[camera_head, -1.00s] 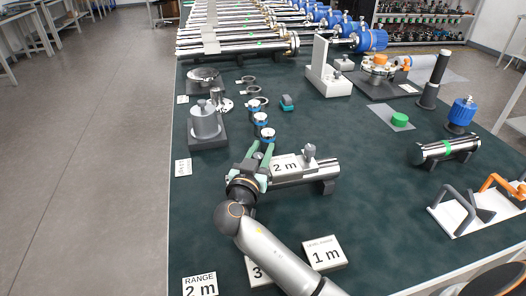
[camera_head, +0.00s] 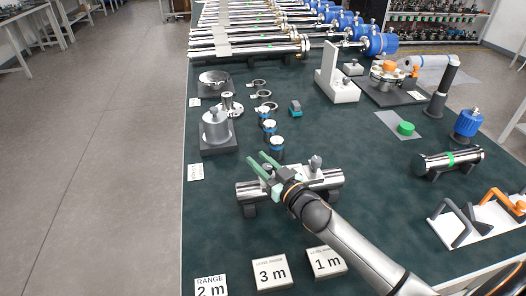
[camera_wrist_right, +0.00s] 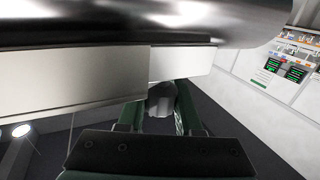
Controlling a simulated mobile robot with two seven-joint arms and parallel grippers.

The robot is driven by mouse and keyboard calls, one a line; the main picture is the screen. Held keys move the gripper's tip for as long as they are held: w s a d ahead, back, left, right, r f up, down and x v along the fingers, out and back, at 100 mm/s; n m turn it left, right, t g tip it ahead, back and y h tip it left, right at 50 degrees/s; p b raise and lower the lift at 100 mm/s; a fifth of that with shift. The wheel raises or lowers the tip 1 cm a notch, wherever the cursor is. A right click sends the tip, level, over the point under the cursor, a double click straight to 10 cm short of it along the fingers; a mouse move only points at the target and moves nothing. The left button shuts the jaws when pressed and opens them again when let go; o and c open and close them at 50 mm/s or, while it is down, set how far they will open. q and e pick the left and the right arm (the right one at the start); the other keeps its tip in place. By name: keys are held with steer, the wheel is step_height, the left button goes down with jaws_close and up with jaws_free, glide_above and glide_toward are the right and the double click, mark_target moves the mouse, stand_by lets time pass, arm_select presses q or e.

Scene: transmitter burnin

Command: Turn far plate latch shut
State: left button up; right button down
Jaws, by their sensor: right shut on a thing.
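A silver cylindrical transmitter (camera_head: 331,178) lies across a dark stand near the front of the table, with a small upright fitting on its right part. My right gripper (camera_head: 258,159) is over its left part, its green fingers pointing to the far left. In the right wrist view the fingers (camera_wrist_right: 158,100) close around a small grey piece (camera_wrist_right: 161,97), below a pale flat bar (camera_wrist_right: 75,84) and a shiny cylinder. I take the grey piece for the latch, but most of it is hidden, and I cannot tell its turn angle. My left gripper is not in view.
Range plates marked 3 m (camera_head: 272,271) and 1 m (camera_head: 326,262) lie in front. Several blue-banded caps (camera_head: 270,130) stand just beyond the gripper. A grey cylinder on a base (camera_head: 217,130) is at left. A rack with orange and grey handles (camera_head: 470,222) is at right.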

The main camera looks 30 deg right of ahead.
steer(key=shift+d+r+n+y+p, duration=0.1)
steer(key=shift+r+n+y+p, duration=0.2)
steer(key=shift+n+y, duration=0.4)
steer(key=n+y, duration=0.1)
steer(key=n+g+y+p, duration=0.1)
steer(key=y, duration=0.1)
steer(key=shift+a+f+g+y, duration=0.15)
steer(key=shift+a+g+y, duration=0.15)
steer(key=shift+s+a+n+g+y, duration=0.1)
steer(key=shift+a+n+g+y, duration=0.1)
steer(key=shift+n+g+y, duration=0.55)
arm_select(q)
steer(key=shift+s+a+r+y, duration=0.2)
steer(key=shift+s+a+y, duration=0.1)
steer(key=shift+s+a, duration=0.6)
arm_select(e)
steer(key=shift+s+a+n+y, duration=0.15)
steer(key=shift+n+y, duration=0.2)
steer(key=shift+y, duration=0.3)
steer(key=shift+f, duration=0.1)
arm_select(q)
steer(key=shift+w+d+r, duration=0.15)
arm_select(e)
steer(key=shift+a+g, duration=0.1)
steer(key=shift+g, duration=0.15)
steer(key=c, duration=0.6)
jaws_free()
steer(key=shift+f, duration=0.1)
